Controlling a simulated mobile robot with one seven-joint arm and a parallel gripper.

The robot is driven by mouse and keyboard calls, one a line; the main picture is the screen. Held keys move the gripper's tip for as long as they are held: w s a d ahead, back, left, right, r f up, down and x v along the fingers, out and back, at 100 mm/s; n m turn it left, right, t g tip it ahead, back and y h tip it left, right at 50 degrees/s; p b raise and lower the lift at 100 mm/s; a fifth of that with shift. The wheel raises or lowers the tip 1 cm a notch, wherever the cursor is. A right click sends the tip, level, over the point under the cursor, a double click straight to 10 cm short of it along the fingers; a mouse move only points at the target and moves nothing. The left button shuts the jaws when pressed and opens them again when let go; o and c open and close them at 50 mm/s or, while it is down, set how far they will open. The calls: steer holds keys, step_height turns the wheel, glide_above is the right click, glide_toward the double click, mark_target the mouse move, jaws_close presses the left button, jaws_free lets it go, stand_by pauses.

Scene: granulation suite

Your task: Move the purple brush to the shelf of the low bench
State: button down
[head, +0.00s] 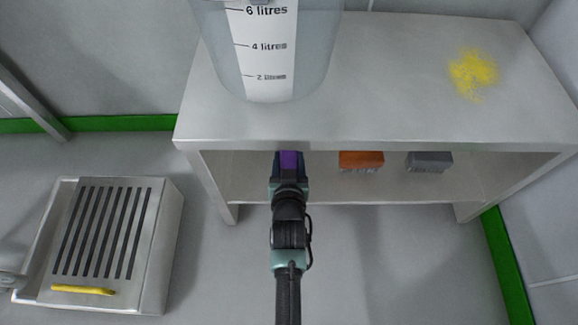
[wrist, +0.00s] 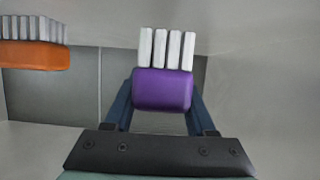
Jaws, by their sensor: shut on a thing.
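The purple brush (head: 290,161) is between the fingers of my gripper (head: 289,172), at the front opening of the low bench (head: 390,110), under its top. In the wrist view the brush (wrist: 162,90) shows a purple block with white bristles, and my gripper (wrist: 160,108) is shut on it with blue fingers at both sides. The shelf of the bench (head: 320,190) lies below the top. I cannot tell whether the brush touches the shelf.
An orange brush (head: 361,160) and a grey brush (head: 429,161) are on the shelf to the right. A clear measuring vessel (head: 268,50) and a yellow powder patch (head: 473,72) are on the bench top. A slotted metal platform (head: 110,235) with a yellow tool (head: 83,290) stands at the left.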

steer(key=shift+f+b, duration=0.3)
steer(key=shift+f, duration=0.6)
steer(key=shift+f, duration=0.2)
steer(key=shift+c, duration=1.1)
jaws_free()
steer(key=shift+r, duration=0.2)
steer(key=shift+s+r+p, duration=0.15)
steer(key=shift+s+p, duration=0.05)
steer(key=shift+p, duration=0.1)
steer(key=p+v, duration=0.7)
steer(key=v, duration=0.4)
steer(key=shift+s, duration=0.3)
steer(key=shift+r, duration=0.1)
